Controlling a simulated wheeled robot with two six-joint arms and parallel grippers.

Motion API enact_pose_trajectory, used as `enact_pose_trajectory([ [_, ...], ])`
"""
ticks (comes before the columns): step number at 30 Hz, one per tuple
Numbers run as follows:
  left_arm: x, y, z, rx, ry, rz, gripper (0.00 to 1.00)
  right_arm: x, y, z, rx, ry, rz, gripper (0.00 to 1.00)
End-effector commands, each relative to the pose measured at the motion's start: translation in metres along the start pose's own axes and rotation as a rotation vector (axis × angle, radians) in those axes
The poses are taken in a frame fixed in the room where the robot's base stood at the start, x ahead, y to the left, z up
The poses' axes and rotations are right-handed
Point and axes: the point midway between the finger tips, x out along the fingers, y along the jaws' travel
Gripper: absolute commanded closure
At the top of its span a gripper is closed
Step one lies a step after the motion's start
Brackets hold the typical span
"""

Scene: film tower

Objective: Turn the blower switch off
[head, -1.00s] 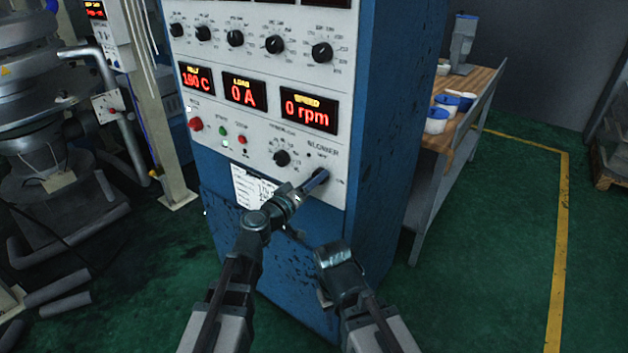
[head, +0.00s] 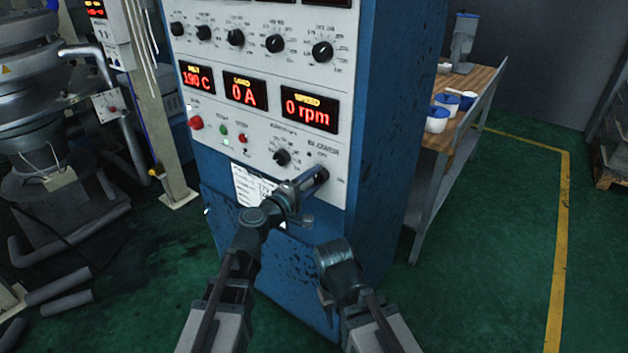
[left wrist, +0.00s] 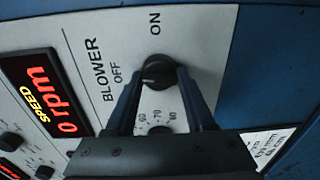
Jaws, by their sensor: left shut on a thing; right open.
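The blower switch is a black round knob (left wrist: 157,72) on the white panel, between the labels OFF and ON in the left wrist view. A small pale mark shows on the knob's side toward OFF; its exact angle is hard to read. My left gripper (left wrist: 160,78) is shut on the knob, one finger on each side. In the head view my left gripper (head: 318,177) reaches the panel's lower right and hides the knob. My right gripper (head: 324,298) is open and empty, low in front of the blue cabinet, apart from the panel.
The blue cabinet (head: 385,150) carries other knobs (head: 282,157), a red button (head: 196,123) and a speed display (head: 309,111) reading 0 rpm. A wooden bench (head: 478,85) with tubs stands to the right. Green floor (head: 490,230) is open at right.

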Motion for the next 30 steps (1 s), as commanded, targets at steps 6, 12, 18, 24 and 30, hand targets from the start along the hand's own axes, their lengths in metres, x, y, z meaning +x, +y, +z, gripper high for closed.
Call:
enact_pose_trajectory([
  [6,0.0000,0.0002,-0.0008,-0.101,-0.002,0.000,1.00,-0.0001,0.0000,0.0000,0.000,0.000,0.000,0.50],
  [12,0.0000,0.0002,-0.0011,-0.149,-0.003,0.000,1.00,-0.0001,0.0000,0.0000,0.000,0.000,0.000,0.50],
  [18,0.0000,0.0003,-0.0013,-0.164,-0.004,0.000,1.00,-0.0001,0.0000,0.0000,0.000,0.000,0.000,0.50],
  [24,0.0001,0.0004,-0.0014,-0.165,-0.003,0.000,1.00,-0.0001,0.0000,0.0000,0.000,0.000,0.000,0.50],
  [30,0.0001,0.0004,-0.0014,-0.165,-0.003,0.000,0.32,-0.0001,0.0000,0.0000,0.000,0.000,0.000,0.50],
])
